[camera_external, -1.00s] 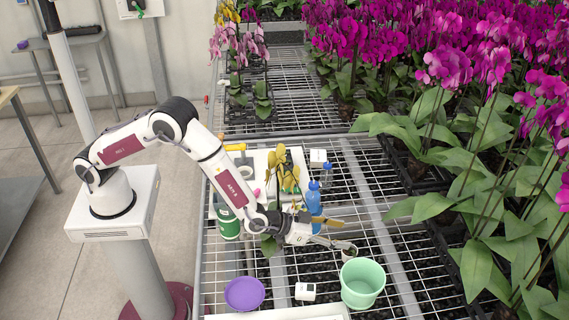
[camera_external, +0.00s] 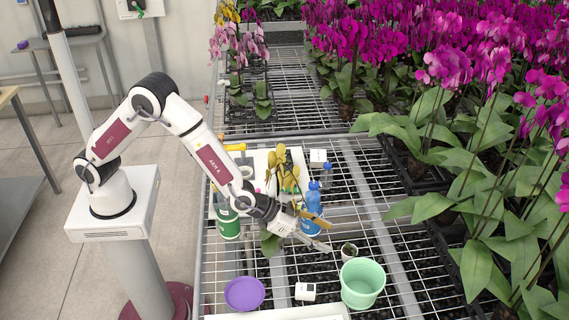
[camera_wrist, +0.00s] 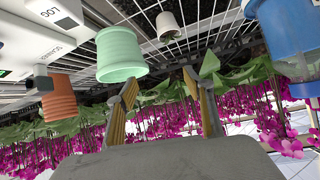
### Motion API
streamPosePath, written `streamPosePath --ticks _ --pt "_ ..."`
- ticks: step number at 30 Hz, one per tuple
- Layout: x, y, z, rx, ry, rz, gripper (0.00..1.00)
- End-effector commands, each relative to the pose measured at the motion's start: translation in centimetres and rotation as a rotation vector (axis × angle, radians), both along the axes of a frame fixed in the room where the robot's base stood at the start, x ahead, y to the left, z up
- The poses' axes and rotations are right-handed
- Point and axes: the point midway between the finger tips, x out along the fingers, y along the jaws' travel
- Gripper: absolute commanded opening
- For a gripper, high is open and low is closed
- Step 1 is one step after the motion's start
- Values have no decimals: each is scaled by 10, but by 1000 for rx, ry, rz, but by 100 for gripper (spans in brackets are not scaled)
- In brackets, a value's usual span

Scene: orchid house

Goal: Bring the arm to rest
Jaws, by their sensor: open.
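My gripper (camera_external: 324,235) is open and empty above the wire bench, beside the blue bottle (camera_external: 311,203). Its two spread fingers also show in the wrist view (camera_wrist: 168,88), with nothing between them.
A mint-green pot (camera_external: 362,284), a white device (camera_external: 305,291) and a purple dish (camera_external: 244,293) stand at the near end. A green can (camera_external: 228,224) and a yellow-leaved plant (camera_external: 286,176) are near the forearm. Magenta orchids (camera_external: 470,60) crowd the right.

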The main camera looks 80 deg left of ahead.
Motion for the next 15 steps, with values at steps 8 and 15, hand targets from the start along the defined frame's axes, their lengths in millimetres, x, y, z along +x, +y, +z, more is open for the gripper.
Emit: streamPosePath --ticks 8,15 --pt "-53 -3 23 63 124 -140 52" --pt "-100 6 45 102 215 -234 52"
